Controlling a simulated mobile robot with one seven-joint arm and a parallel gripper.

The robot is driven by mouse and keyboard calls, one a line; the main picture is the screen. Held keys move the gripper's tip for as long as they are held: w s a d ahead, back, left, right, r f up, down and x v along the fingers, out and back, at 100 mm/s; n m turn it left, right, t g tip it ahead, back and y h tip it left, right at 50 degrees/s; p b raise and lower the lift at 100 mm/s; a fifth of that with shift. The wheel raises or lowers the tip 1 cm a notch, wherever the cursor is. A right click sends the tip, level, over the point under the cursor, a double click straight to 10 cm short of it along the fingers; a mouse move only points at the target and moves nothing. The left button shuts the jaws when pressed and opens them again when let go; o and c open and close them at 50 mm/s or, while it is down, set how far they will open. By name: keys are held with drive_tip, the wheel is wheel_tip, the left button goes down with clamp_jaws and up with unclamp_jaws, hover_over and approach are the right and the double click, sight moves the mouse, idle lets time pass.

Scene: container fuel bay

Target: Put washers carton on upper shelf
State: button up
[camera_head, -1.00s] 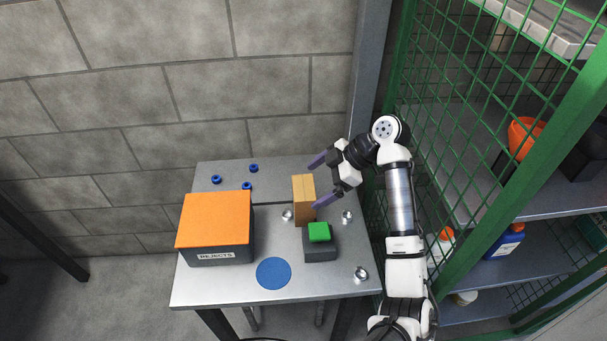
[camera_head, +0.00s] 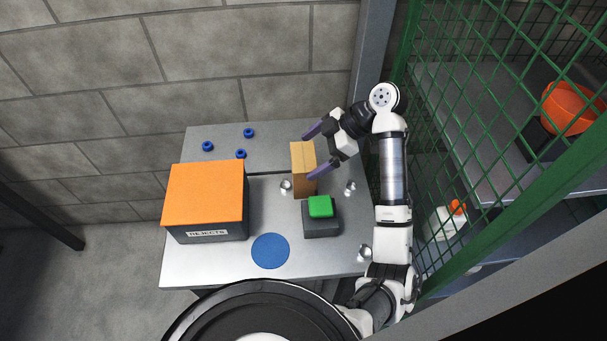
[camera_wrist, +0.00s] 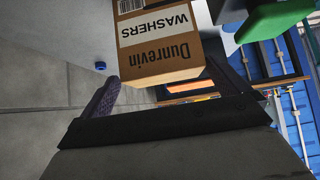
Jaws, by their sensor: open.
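The washers carton (camera_head: 302,172) is a tan box standing upright on the grey metal table.
An orange-topped rejects box (camera_head: 207,195) is on the table's left. A grey block with a green button (camera_head: 320,206) stands just in front of the carton. A blue disc (camera_head: 270,251), blue rings and several metal nuts lie around. An orange bowl (camera_head: 570,108) sits on a shelf.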

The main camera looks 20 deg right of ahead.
sight(298, 163)
drive_tip(key=shift+b+x, duration=0.95)
drive_tip(key=shift+x, duration=1.7)
drive_tip(key=shift+s+a+r, duration=0.1)
drive_tip(key=shift+s+r, duration=0.05)
drive_tip(key=c, duration=1)
drive_tip(key=shift+c, duration=0.2)
drive_tip(key=shift+r, duration=0.1)
